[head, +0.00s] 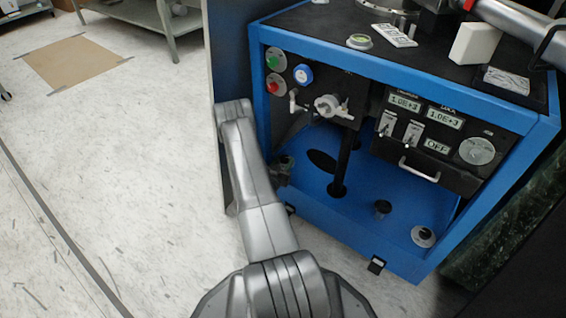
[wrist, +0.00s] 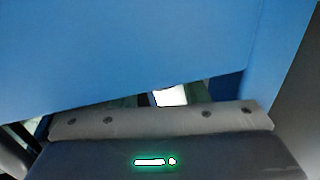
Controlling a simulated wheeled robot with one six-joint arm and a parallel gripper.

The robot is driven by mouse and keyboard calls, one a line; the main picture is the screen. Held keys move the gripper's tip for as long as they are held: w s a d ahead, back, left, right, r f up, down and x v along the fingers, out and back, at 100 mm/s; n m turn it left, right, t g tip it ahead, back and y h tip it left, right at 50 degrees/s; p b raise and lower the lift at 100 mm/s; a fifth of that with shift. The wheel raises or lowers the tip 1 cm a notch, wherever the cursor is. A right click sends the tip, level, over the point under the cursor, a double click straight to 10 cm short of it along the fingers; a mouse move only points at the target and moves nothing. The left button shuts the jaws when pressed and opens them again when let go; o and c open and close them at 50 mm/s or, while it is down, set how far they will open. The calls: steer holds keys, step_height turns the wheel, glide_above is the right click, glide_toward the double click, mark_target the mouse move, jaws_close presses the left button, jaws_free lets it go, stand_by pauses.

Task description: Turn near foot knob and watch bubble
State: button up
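The bubble level (head: 360,41) is a small round yellow-green vial on the black top of the blue-framed machine (head: 330,225). It is too small to read the bubble. A small black fitting (head: 377,265) sits at the machine's lower front edge; I cannot tell whether it is the foot knob. My arm reaches up the machine's left side, and its end is hidden in the head view. In the wrist view my gripper (wrist: 160,121) shows as a grey bar close beneath a blue panel (wrist: 120,50). Its fingertips and anything between them are not clear.
The front panel carries a green button (head: 275,58), a red button (head: 275,84), a valve handle (head: 333,106) and a drawer-like handle (head: 419,170). A white block (head: 475,43) stands on top. Open speckled floor (head: 110,170) lies to the left, with a brown mat (head: 80,63).

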steer(key=shift+o, duration=1.3)
steer(key=shift+y, duration=0.3)
